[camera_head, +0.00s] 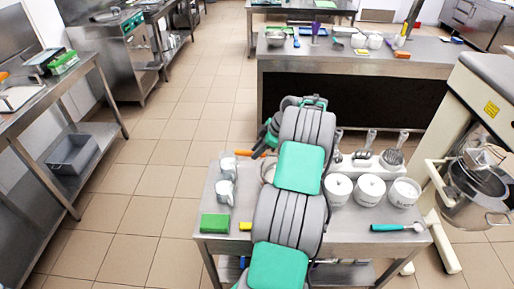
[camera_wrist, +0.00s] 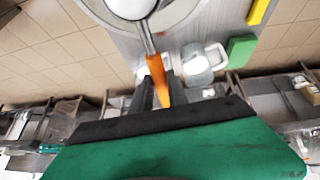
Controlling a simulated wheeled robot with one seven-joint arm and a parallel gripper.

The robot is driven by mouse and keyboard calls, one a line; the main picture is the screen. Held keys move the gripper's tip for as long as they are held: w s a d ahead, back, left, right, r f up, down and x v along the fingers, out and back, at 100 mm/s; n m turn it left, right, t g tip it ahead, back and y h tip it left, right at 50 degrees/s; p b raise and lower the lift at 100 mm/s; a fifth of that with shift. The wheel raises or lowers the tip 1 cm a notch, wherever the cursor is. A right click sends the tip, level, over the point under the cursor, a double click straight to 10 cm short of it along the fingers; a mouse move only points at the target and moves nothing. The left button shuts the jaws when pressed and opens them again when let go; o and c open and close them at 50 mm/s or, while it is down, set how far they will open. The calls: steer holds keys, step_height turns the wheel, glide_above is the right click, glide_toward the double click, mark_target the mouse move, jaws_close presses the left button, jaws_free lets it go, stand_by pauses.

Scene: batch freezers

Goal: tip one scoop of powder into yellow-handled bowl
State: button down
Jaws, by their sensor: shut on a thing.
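My gripper (camera_wrist: 160,90) is shut on the orange handle (camera_wrist: 156,72) of a steel scoop. In the wrist view the scoop's round head (camera_wrist: 130,7) is cut off by the top edge; it looks white inside, but I cannot tell surely if that is powder. A larger round steel rim shows behind it. In the head view the orange handle (camera_head: 262,154) shows left of my arm. A yellow handle (camera_head: 245,226) lies at the table's front, also in the wrist view (camera_wrist: 258,12); its bowl is hidden by my arm. Three white labelled tubs (camera_head: 370,191) stand to the right.
Two pale jugs (camera_head: 225,192) and a green sponge (camera_head: 215,223) are on the left of the steel table. A teal-handled tool (camera_head: 398,228) lies at the front right. A large mixer (camera_head: 478,185) is at the right.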

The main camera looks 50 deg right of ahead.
steer(key=shift+s+a+h, duration=0.25)
steer(key=shift+a+h, duration=0.05)
steer(key=shift+h, duration=0.1)
steer(key=t+h+b, duration=0.1)
steer(key=b, duration=0.1)
steer(key=n+t+h+b, duration=0.1)
steer(key=b, duration=0.2)
steer(key=s+f+t+h+b, duration=0.1)
steer(key=b, duration=0.2)
steer(key=shift+a+n, duration=0.3)
steer(key=shift+a, duration=0.1)
steer(key=t+h+b, duration=0.1)
steer(key=b, duration=0.5)
steer(key=n+t+h+b, duration=0.1)
steer(key=b, duration=0.5)
steer(key=a+f+t+b, duration=0.1)
steer(key=t+b, duration=0.1)
steer(key=b, duration=0.4)
steer(key=shift+s+n+h+b, duration=0.3)
steer(key=shift+s+h, duration=0.05)
steer(key=shift+h, duration=0.05)
steer(key=t+b, duration=0.1)
steer(key=b, duration=0.7)
steer(key=f+n+t+h+b, duration=0.1)
steer(key=b, duration=0.7)
steer(key=shift+s+a+f+n+t+h, duration=0.1)
steer(key=shift+n+t+h, duration=0.2)
steer(key=shift+t, duration=0.1)
steer(key=shift+b, duration=1)
